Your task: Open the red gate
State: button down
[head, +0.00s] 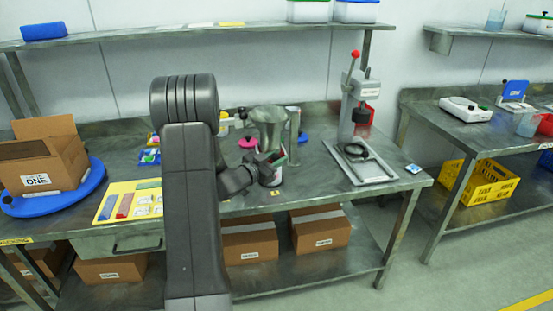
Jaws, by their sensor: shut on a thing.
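A grey metal hopper (268,118) with a wide top and narrower neck stands at the middle of the workbench, beside an upright metal post (294,132). My gripper (271,160) is at the hopper's lower part, in front of its neck. It is shut on a small part there, which the fingers mostly cover. I cannot clearly make out the red gate.
A lever press (359,90) with a red knob and a metal tray (360,173) stand to the right. A yellow board (120,199) and an open cardboard box (41,160) on a blue turntable (75,200) are left. A shelf (180,38) runs above.

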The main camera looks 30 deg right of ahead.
jog(key=s+a+b, duration=0.2)
jog(key=s, duration=0.6)
jog(key=shift+b, duration=0.35)
jog(key=shift+f, duration=0.1)
jog(key=c, duration=1.5)
grip_release()
jog(key=o, duration=0.4)
jog(key=shift+s, duration=0.1)
jog(key=shift+a, duration=0.1)
jog(key=b+v, duration=0.1)
jog(key=v, duration=1.2)
jog(key=shift+a+b, duration=0.3)
